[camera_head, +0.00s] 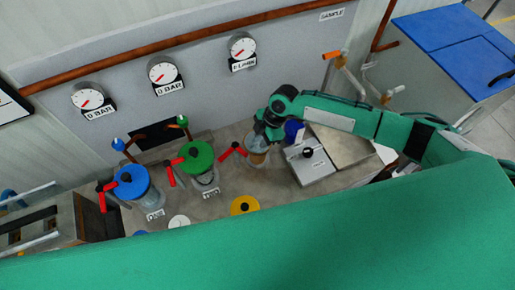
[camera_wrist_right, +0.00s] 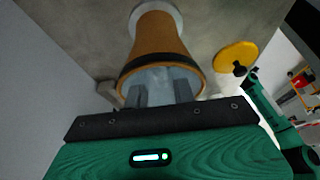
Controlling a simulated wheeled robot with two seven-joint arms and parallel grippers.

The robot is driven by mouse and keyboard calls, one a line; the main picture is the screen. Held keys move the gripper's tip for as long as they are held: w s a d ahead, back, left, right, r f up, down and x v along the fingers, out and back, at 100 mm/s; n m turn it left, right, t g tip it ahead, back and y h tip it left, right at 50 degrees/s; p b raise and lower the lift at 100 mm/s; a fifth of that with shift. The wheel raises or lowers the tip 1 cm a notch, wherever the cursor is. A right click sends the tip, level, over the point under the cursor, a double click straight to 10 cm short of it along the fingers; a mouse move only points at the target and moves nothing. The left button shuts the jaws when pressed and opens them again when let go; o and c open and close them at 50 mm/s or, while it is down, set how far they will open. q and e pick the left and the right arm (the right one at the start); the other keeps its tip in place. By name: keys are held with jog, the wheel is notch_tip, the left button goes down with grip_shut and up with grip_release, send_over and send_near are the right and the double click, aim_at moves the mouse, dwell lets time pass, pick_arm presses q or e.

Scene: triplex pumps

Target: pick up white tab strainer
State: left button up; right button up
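My right gripper (camera_head: 264,132) points down at the open third pump, right of the green-lidded one. In the right wrist view its two grey fingers (camera_wrist_right: 162,92) reach into the mouth of an orange-brown cylinder (camera_wrist_right: 158,40). The cylinder also shows below the gripper in the head view (camera_head: 257,157). Something pale grey is between and around the fingers inside the mouth. I cannot tell whether this is the white tab strainer, or whether the fingers close on it. My left gripper is not in view.
A blue-lidded pump (camera_head: 131,182) and a green-lidded pump (camera_head: 196,154) stand to the left, with red handles. A yellow lid (camera_head: 245,205) and a white disc (camera_head: 179,221) lie in front. A grey box (camera_head: 309,162) is close right of the gripper. Gauges (camera_head: 163,72) line the wall behind.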

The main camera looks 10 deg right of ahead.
jog(key=shift+a+f, duration=0.1)
jog(key=shift+f, duration=0.15)
grip_shut()
jog(key=shift+r, duration=0.1)
